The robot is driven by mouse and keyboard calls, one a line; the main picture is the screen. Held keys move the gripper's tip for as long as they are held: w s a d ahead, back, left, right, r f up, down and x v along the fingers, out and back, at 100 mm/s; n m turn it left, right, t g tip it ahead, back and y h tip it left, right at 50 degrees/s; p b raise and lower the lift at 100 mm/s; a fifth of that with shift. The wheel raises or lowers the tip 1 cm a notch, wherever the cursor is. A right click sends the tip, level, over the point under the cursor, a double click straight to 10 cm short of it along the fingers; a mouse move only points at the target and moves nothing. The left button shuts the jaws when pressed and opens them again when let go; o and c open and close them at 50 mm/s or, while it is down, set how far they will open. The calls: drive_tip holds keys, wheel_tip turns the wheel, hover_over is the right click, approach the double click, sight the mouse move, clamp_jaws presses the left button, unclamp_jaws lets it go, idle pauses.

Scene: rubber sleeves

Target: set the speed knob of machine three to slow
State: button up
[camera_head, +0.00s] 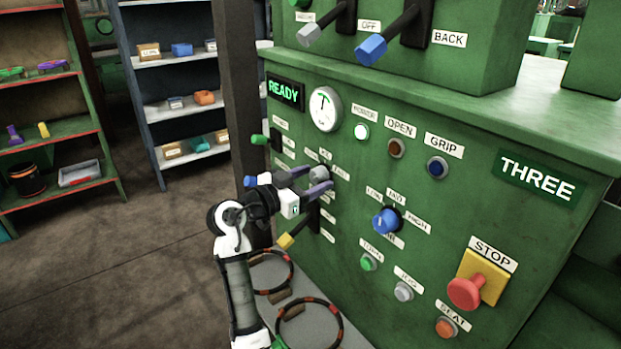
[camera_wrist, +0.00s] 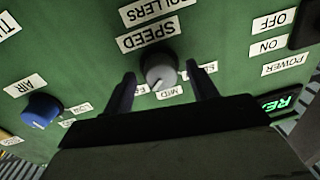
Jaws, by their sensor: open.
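Machine three (camera_head: 470,215) is a green panel with a THREE sign. Its grey speed knob (camera_head: 319,173) sits left of centre in the head view, partly covered by my gripper. In the wrist view, which is upside down, the speed knob (camera_wrist: 160,66) lies beside the SPEED label (camera_wrist: 147,36). A MED label (camera_wrist: 171,92) and two partly hidden labels lie on its other side. A pale mark shows on the knob, but its exact setting is hard to tell. My gripper (camera_head: 313,179) is open, its fingers on either side of the knob; contact cannot be told.
A blue knob (camera_head: 386,220) is right of the speed knob. Levers with blue (camera_head: 371,49) and yellow (camera_head: 286,241) ends jut from the machine. A red STOP button (camera_head: 465,292) is at lower right. Banded rings (camera_head: 310,325) lie below my arm. Shelves (camera_head: 170,103) stand behind left.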

drive_tip(key=shift+c, duration=0.5)
drive_tip(key=c, duration=0.9)
drive_tip(key=shift+r+n+p, duration=0.1)
drive_tip(key=shift+n+p, duration=0.2)
drive_tip(key=n+p, duration=0.3)
drive_tip(key=shift+r+n, duration=0.15)
drive_tip(key=shift+n, duration=0.15)
drive_tip(key=n+g+p, duration=0.1)
drive_tip(key=n+p, duration=0.4)
drive_tip(key=shift+r, duration=0.1)
drive_tip(key=n+p, duration=0.6)
drive_tip(key=shift+w+a+g+p, duration=0.1)
drive_tip(key=shift+g+p, duration=0.2)
drive_tip(key=shift+p, duration=0.05)
drive_tip(key=n+p, duration=0.3)
drive_tip(key=shift+n+p, duration=0.3)
drive_tip(key=shift+f, duration=0.2)
